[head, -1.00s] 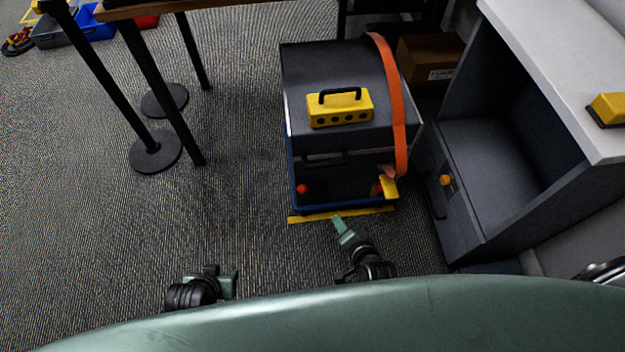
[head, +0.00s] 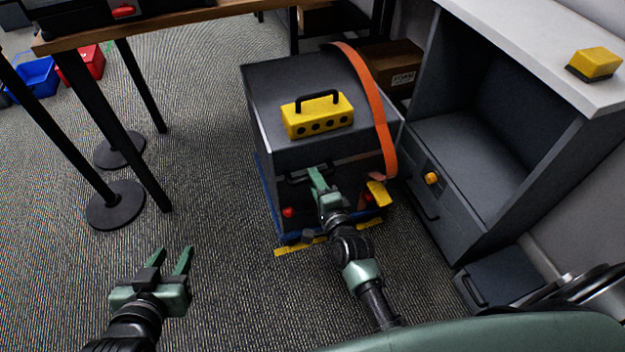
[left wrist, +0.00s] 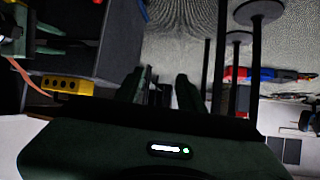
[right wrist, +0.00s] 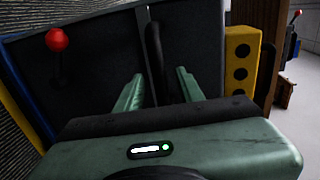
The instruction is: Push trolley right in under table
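The trolley (head: 283,95) is a dark grey box on a blue base, with an orange strap (head: 372,100) over its right side. A yellow block with a black handle (head: 318,118) sits on top. The wooden-topped table (head: 200,17) stands behind and left of the trolley. My right gripper (head: 316,178) is at the trolley's front. In the right wrist view its open fingers (right wrist: 157,82) stand either side of a black bar handle (right wrist: 154,45); contact cannot be told. My left gripper (head: 172,262) is open and empty over the carpet, front left.
A grey cabinet (head: 470,222) with a yellow knob (head: 431,179) stands close on the trolley's right. A yellow strip (head: 295,248) lies at the trolley's front. A post with a round base (head: 115,204) stands left. A cardboard box (head: 390,65) is behind. Carpet left of the trolley is clear.

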